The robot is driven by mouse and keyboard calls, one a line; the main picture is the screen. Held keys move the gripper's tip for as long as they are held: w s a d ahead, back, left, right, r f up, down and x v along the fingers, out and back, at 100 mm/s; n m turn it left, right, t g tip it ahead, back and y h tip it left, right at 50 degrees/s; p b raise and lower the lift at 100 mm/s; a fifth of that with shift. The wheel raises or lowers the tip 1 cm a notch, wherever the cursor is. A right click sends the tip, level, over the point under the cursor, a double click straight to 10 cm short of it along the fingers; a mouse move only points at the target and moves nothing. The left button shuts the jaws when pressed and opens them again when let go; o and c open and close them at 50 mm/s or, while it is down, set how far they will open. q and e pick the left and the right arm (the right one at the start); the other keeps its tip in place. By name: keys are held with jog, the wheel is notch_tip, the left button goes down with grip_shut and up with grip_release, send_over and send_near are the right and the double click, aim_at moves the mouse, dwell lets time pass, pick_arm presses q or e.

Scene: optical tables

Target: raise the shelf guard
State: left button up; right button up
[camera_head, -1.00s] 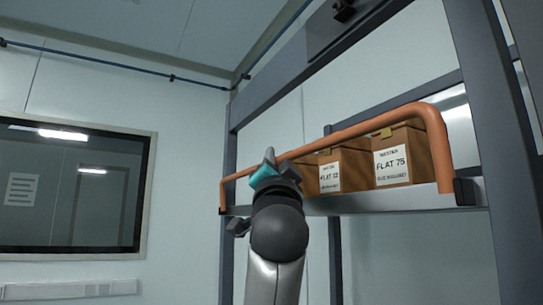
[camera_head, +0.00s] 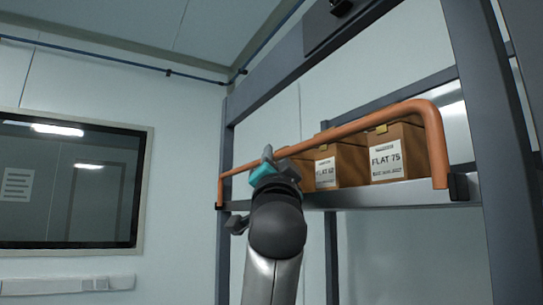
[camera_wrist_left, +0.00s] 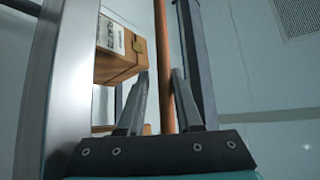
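The shelf guard is an orange tubular bar (camera_head: 352,127). It runs along the shelf's front edge, with bent ends coming down at dark end brackets. My left gripper (camera_head: 267,154), with teal on it, is at the bar, left of its middle. In the left wrist view the bar (camera_wrist_left: 161,40) passes between the two fingers of this gripper (camera_wrist_left: 161,74). A gap shows between the bar and the left finger; the right finger is close to it, contact unclear. The fingers look open around the bar. My right gripper is not in view.
Brown boxes stand on the shelf (camera_head: 400,194) behind the bar, one labelled FLAT 75 (camera_head: 398,150) and another with a white label (camera_head: 340,166). Dark rack posts (camera_head: 487,130) flank the shelf. A dark window (camera_head: 65,185) is in the left wall.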

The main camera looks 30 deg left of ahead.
pick_arm(q)
jog(key=shift+o, duration=1.4)
jog(key=shift+w, duration=0.1)
jog(key=shift+r, duration=0.1)
jog(key=shift+s+d+f+b, duration=0.2)
jog(key=shift+s+f+b, duration=0.1)
jog(key=shift+s+f, duration=0.15)
jog(key=b+v, duration=0.5)
jog(key=v, duration=0.9)
